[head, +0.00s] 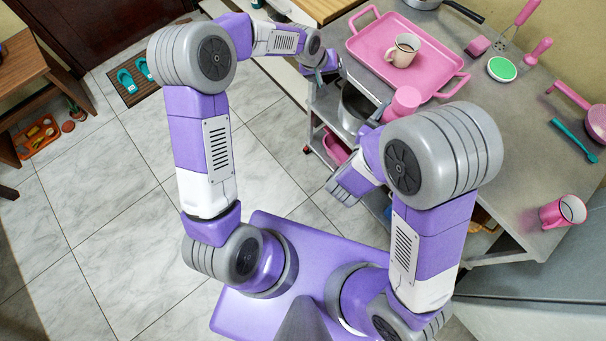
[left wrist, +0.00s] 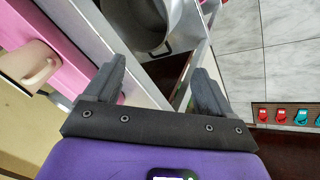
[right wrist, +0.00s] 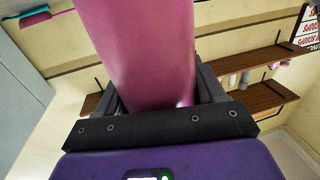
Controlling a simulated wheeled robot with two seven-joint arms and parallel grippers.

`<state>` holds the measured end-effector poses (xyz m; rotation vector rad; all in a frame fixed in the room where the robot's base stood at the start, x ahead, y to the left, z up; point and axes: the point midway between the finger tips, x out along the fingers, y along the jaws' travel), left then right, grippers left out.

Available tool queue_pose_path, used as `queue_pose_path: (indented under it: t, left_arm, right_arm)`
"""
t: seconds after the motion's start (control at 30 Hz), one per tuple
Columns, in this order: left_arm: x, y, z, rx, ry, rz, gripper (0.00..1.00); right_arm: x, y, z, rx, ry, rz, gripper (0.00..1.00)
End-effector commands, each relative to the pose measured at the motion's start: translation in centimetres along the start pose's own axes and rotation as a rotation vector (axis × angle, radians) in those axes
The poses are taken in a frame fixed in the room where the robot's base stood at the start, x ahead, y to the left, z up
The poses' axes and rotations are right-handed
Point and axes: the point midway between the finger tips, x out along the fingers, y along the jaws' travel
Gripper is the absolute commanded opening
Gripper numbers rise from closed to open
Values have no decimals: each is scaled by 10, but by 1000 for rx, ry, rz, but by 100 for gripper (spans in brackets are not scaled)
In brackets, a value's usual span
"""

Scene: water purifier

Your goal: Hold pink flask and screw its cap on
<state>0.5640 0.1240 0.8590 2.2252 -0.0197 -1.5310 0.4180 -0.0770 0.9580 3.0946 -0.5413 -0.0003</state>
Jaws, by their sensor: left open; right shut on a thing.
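The pink flask (head: 403,103) stands out beside the near edge of the counter in the head view. It fills the upper middle of the right wrist view (right wrist: 135,45). My right gripper (right wrist: 158,103) is shut on the flask, one finger on each side of it; my arm partly hides this grip in the head view. My left gripper (head: 327,68) is open and empty near the left edge of the counter, by the pink tray. Its two fingers stand wide apart in the left wrist view (left wrist: 160,72). I cannot pick out the flask's cap with certainty.
The pink tray (head: 436,84) with a mug (head: 403,50) lies on the grey counter (head: 508,130). A metal pot (head: 354,108) sits on a shelf below. A pink cup (head: 563,212) stands at the right. Utensils lie along the back.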

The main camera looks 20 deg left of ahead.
Motion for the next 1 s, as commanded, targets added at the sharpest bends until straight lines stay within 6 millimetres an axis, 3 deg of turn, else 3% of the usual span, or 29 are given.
queue_pose_path:
  t: [0.03,0.2,0.33,0.5,0.6,0.7,1.0]
  left_arm:
    - [18,-22,20,-37,-17,-1,83]
    - [75,-58,120,-19,-141,18,83]
    - [96,-83,200,-12,-225,20,83]
    - [97,-108,284,-4,-308,9,83]
    - [92,-117,316,0,-340,1,83]
    - [87,-122,335,4,-358,-6,83]
    - [84,-125,344,8,-366,-9,83]
  right_arm:
    - [0,0,-1,1,2,0,0]
    - [0,0,-1,1,2,0,0]
    - [0,0,-1,1,2,0,0]
    - [0,0,-1,1,2,0,0]
    - [0,0,-1,1,2,0,0]
    - [0,0,-1,1,2,0,0]
    - [0,0,-1,1,2,0,0]
